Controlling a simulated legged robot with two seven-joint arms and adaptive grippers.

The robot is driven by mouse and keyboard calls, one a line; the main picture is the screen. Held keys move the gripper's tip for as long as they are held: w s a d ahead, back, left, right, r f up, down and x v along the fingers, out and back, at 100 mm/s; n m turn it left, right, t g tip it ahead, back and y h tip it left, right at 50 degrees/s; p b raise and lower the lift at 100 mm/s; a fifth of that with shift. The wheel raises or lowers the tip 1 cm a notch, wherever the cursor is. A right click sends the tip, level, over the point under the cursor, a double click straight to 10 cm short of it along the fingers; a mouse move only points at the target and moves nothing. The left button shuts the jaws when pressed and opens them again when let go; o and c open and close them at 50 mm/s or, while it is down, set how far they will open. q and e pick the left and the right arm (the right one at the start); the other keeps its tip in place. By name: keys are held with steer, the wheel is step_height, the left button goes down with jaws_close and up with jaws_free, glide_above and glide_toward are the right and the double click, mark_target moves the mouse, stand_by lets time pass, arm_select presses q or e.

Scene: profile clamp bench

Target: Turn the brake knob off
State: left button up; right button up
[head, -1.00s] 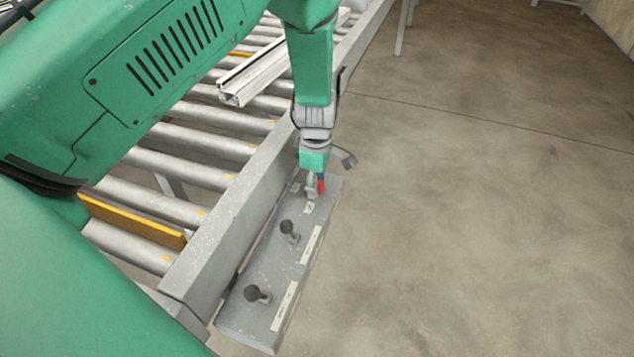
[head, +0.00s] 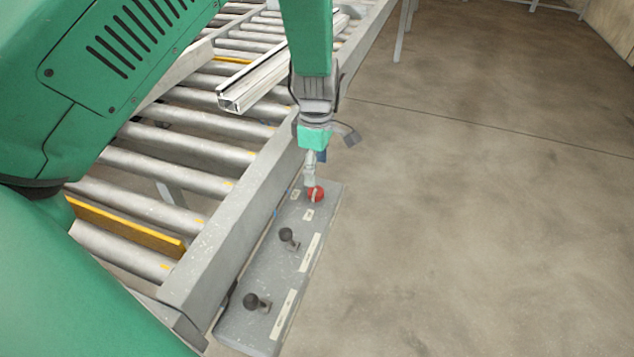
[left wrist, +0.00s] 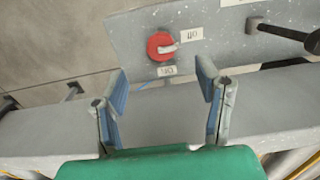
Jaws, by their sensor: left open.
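The brake knob (head: 316,194) is a red round knob with a pale pointer, on the far end of a grey control panel (head: 262,275). In the left wrist view the red knob (left wrist: 158,42) shows its pointer directed to the right, toward one of two small white labels (left wrist: 190,34); the lettering is too small to read surely. My left gripper (head: 314,170) is above the knob. In the left wrist view its two blue-padded fingers (left wrist: 163,80) are spread, with nothing between them, and stand apart from the knob. My right gripper is not in view.
Two dark ball-ended levers (head: 286,235) (head: 251,301) stand on the panel nearer to me. The panel is beside a roller conveyor (head: 150,178) bearing an aluminium profile (head: 262,78). Open floor (head: 470,220) lies to the right.

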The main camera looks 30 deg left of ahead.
mark_target(317, 188)
arm_select(q)
steer(key=shift+r, duration=2.2)
